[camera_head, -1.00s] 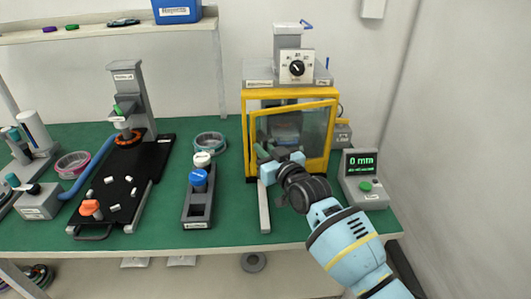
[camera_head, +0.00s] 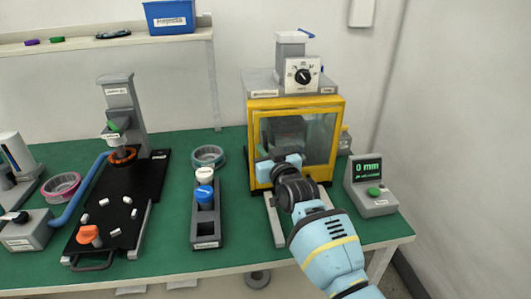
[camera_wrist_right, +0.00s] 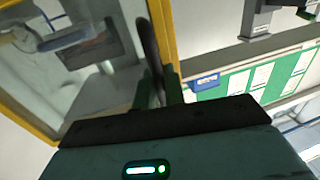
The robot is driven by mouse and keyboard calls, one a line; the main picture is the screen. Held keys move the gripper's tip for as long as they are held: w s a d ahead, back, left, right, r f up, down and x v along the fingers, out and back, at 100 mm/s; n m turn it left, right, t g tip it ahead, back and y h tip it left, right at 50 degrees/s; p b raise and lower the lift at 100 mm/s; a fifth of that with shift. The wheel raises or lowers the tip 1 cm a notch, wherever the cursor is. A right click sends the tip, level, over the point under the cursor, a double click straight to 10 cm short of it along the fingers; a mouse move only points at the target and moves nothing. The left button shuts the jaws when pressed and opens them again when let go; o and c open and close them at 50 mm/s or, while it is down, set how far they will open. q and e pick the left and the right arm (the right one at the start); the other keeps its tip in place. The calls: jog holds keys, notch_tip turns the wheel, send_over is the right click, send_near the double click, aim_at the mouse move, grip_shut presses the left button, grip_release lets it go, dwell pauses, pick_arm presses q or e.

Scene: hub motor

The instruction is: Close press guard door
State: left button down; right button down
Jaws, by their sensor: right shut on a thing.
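The press guard door (camera_head: 318,138) is a clear pane in a yellow frame on the front of the yellow press housing (camera_head: 262,103). It looks flush or nearly flush with the housing; a small gap cannot be ruled out. My right gripper (camera_head: 264,170) is at the door's lower left edge, shut on the dark door handle. In the right wrist view, the fingers (camera_wrist_right: 158,95) are around the handle (camera_wrist_right: 150,48), beside the yellow door frame (camera_wrist_right: 163,30). The handle is mostly hidden by my gripper in the head view. My left gripper is not in view.
A display box (camera_head: 370,185) reading "0 mm" with a green button stands right of the press. A grey holder (camera_head: 206,226) with white and blue knobs stands to the left. Further left is a black fixture board (camera_head: 150,185).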

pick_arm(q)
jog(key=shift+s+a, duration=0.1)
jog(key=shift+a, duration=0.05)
pick_arm(e)
jog(key=shift+r, duration=0.2)
jog(key=c, duration=1.9)
grip_release()
jog(key=shift+a, duration=0.1)
jog(key=o, duration=0.3)
jog(key=shift+w+a+f, duration=0.1)
jog(key=shift+w+f, duration=0.05)
jog(key=shift+w, duration=0.05)
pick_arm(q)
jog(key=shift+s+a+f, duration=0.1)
pick_arm(e)
jog(key=shift+s, duration=0.15)
